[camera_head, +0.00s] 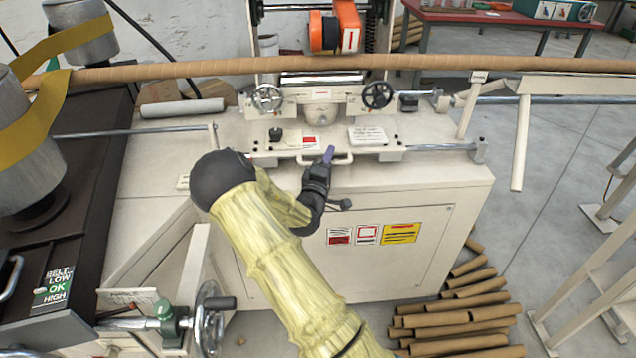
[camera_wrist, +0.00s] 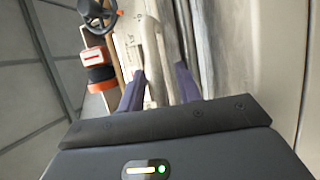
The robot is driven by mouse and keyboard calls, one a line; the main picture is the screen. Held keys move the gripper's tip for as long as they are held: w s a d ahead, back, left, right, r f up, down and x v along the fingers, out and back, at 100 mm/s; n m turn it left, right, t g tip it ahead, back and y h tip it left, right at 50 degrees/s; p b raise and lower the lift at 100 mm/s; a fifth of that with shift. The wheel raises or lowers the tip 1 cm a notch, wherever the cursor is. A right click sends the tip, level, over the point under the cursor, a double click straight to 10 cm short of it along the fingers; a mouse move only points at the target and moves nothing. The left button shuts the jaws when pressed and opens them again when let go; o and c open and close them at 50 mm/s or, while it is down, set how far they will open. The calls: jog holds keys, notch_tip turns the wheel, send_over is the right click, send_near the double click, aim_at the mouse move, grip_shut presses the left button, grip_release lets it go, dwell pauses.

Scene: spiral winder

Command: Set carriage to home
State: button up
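The cream carriage (camera_head: 322,115) sits on the steel guide rail at the middle of the machine's top, below the long paper tube. It has two handwheels, and a pale bar handle (camera_head: 343,160) projects from its front. My gripper (camera_head: 328,157) is at this handle, reaching in from the front. In the wrist view, the two purple fingers of my gripper (camera_wrist: 160,75) are spread apart. The handle (camera_wrist: 150,55) lies between them, closer to the left finger, with a gap to the right one. I cannot tell whether either finger touches it.
The guide rail (camera_head: 435,147) runs bare on the right to an end block (camera_head: 479,151); it also extends left. The long brown tube (camera_head: 200,68) crosses above. Cut tubes (camera_head: 470,315) lie on the floor at lower right. A crank handwheel (camera_head: 210,318) stands at lower left.

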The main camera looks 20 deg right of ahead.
jog(key=v, duration=1.6)
jog(key=shift+s+a, duration=0.2)
jog(key=shift+s, duration=0.05)
